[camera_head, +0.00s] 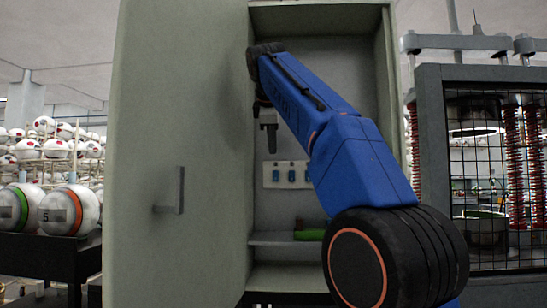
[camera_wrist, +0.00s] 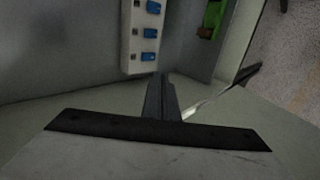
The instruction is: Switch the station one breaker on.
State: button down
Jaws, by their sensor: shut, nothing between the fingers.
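A pale breaker panel (camera_head: 286,184) with blue switches (camera_head: 291,174) is on the back wall inside the open cabinet. It also shows in the wrist view (camera_wrist: 134,60), with three blue switches in a line (camera_wrist: 150,33). I cannot read any labels, so I cannot tell which one is station one, nor whether a switch is on or off. My gripper (camera_head: 269,150) hangs inside the cabinet, above and slightly left of the panel in the head view. In the wrist view my gripper (camera_wrist: 158,78) is shut and empty, its tip close to the panel's end; contact is unclear. My arm may hide part of the panel.
The open cabinet door (camera_head: 175,90) with its handle (camera_head: 179,190) stands left of my arm. Below the panel, a shelf (camera_head: 280,240) holds a green object (camera_head: 310,234). A caged press (camera_head: 480,160) stands right. A ball rack (camera_head: 50,150) is at the left.

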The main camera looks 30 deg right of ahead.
jog(key=shift+s+a+f, duration=0.1)
jog(key=shift+f, duration=0.3)
jog(key=shift+f, duration=0.1)
send_near(275, 180)
notch_tip(275, 180, down, 4)
jog(key=shift+w+d, duration=0.6)
jog(key=shift+w, duration=0.2)
jog(key=shift+w+d, duration=0.6)
jog(key=shift+w, duration=0.25)
